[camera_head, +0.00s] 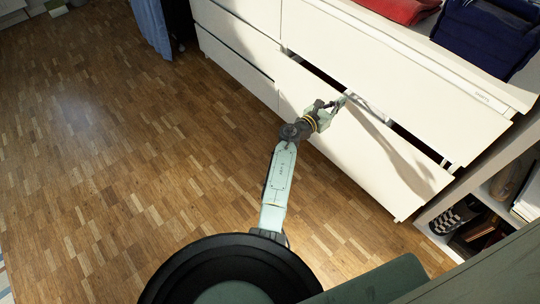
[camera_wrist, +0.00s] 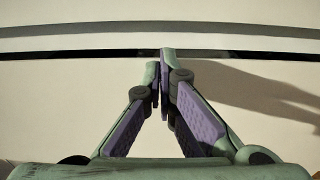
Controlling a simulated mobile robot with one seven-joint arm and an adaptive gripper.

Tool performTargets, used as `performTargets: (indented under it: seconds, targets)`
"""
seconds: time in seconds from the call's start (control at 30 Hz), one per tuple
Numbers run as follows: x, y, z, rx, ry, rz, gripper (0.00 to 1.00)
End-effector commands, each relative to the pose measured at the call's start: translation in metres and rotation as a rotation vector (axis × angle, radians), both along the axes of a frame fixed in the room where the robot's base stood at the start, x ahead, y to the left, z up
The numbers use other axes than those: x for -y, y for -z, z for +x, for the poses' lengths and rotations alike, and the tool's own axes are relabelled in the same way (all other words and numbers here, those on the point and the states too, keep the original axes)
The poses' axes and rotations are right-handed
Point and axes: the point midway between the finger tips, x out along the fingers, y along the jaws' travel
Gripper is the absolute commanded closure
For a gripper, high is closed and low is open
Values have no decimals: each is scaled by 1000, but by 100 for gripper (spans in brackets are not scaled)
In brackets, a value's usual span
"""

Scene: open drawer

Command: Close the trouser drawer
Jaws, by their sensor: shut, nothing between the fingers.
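The white dresser has a lower right drawer (camera_head: 365,150) that stands partly out, with a dark gap along its top edge below the upper right drawer (camera_head: 390,75). A small label (camera_head: 488,98) sits at the right end of the strip above the upper drawer; its text is too small to read. My gripper (camera_head: 343,99) is shut and empty at the top edge of the lower drawer front. In the wrist view, my fingertips (camera_wrist: 160,62) meet just below the thin dark gap, over the pale drawer front (camera_wrist: 60,100). I cannot tell whether they touch it.
Left drawers (camera_head: 238,67) look shut. A red folded item (camera_head: 398,8) and a dark blue bag (camera_head: 490,38) lie on top. An open shelf with shoes (camera_head: 455,215) stands at the right. Blue cloth (camera_head: 152,25) hangs at the back left. The wooden floor (camera_head: 110,150) is clear.

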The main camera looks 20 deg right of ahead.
Motion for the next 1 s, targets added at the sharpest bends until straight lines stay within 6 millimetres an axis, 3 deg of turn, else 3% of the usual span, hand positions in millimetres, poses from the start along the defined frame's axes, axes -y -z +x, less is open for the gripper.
performTargets:
  seconds: [0.1,0.3,1.0]
  targets:
    - [16,2,5,0,2,0,100]
    - [29,1,11,-1,1,1,100]
    - [28,-4,12,3,-2,-1,100]
